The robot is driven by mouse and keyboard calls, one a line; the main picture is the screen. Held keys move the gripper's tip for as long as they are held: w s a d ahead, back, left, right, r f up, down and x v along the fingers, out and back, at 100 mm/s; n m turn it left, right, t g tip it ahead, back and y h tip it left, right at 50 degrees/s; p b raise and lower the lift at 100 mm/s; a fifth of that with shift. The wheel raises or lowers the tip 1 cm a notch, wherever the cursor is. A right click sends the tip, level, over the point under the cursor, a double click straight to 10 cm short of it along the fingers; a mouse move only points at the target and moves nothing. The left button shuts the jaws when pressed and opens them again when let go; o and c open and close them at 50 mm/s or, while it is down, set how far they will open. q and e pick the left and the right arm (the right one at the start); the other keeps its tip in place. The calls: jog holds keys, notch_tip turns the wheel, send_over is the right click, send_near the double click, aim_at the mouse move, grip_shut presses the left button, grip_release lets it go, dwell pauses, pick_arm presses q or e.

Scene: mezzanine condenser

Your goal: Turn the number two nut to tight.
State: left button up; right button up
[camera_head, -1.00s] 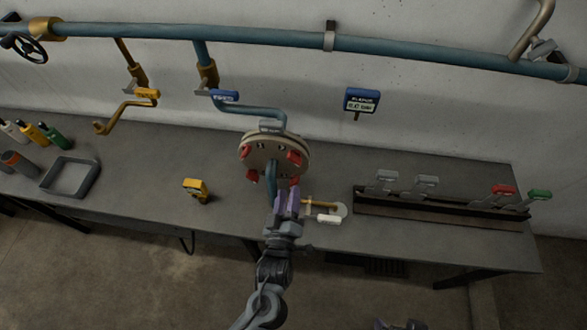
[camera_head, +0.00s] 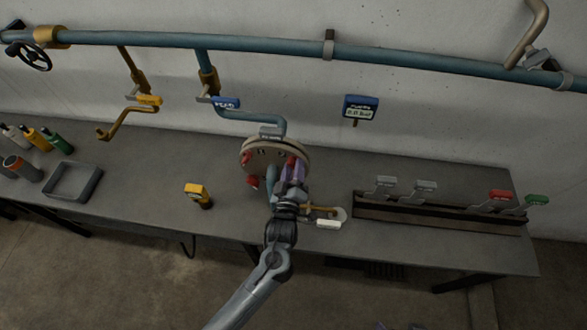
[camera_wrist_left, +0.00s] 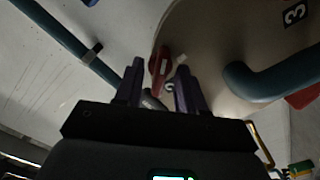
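A round flange (camera_head: 270,149) with red nuts stands on the bench at the end of a blue pipe. One red nut (camera_head: 246,158) shows at its left and another red nut (camera_head: 253,182) at its lower left. My left gripper (camera_head: 291,176) is in front of the flange's right side, hiding part of it. In the left wrist view its purple fingers (camera_wrist_left: 160,90) are apart, with a red nut (camera_wrist_left: 160,68) just beyond the gap. A "3" label (camera_wrist_left: 295,13) shows on the flange; no number two is readable. Small purple tips, probably my right gripper (camera_head: 395,326), barely show at the bottom edge.
A yellow device (camera_head: 197,193) stands left of the flange. A brass rod and white piece (camera_head: 329,224) lie right of my gripper. A lever rack (camera_head: 440,213) is on the right, an open tray (camera_head: 73,181) on the left. A blue gauge (camera_head: 360,107) hangs behind.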

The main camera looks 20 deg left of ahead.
pick_arm(q)
grip_shut()
jog(key=shift+m, duration=0.4)
jog(key=shift+m+p, duration=3.8)
jog(key=shift+m, duration=3)
grip_release()
